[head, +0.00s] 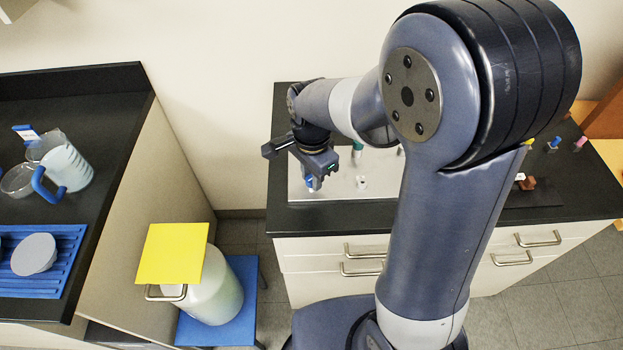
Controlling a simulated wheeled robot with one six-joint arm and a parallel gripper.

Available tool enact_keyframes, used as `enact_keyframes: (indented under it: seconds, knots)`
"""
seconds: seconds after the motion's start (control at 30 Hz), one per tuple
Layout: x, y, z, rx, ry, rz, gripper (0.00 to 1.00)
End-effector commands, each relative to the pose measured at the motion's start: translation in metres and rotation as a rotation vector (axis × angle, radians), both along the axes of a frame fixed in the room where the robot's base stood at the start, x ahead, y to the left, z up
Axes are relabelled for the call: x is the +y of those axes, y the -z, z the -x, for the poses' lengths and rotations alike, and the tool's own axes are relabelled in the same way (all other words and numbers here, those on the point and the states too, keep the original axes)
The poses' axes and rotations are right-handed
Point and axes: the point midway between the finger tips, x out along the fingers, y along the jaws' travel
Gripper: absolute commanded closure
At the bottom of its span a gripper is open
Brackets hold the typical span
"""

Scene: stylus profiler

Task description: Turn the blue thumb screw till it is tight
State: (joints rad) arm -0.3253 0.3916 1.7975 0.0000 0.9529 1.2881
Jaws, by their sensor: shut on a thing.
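My gripper (318,179) is over the left end of a pale plate (298,184) on the black bench. It points down and is shut on the blue thumb screw (312,184). Only a small blue part of the screw shows between and below the fingers. How far the screw is seated is hidden from this view.
My arm hides the bench's middle. Small blue (555,143) and pink (579,143) pieces stand at right. A white container (213,290) stands on a blue stool at left.

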Motion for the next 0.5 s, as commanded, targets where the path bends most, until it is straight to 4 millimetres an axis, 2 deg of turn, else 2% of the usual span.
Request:
enact_keyframes:
  seconds: [0.5]
  knots:
    - [0.0002, -0.0011, -0.0007, -0.002, 0.571, -0.001, 1.0]
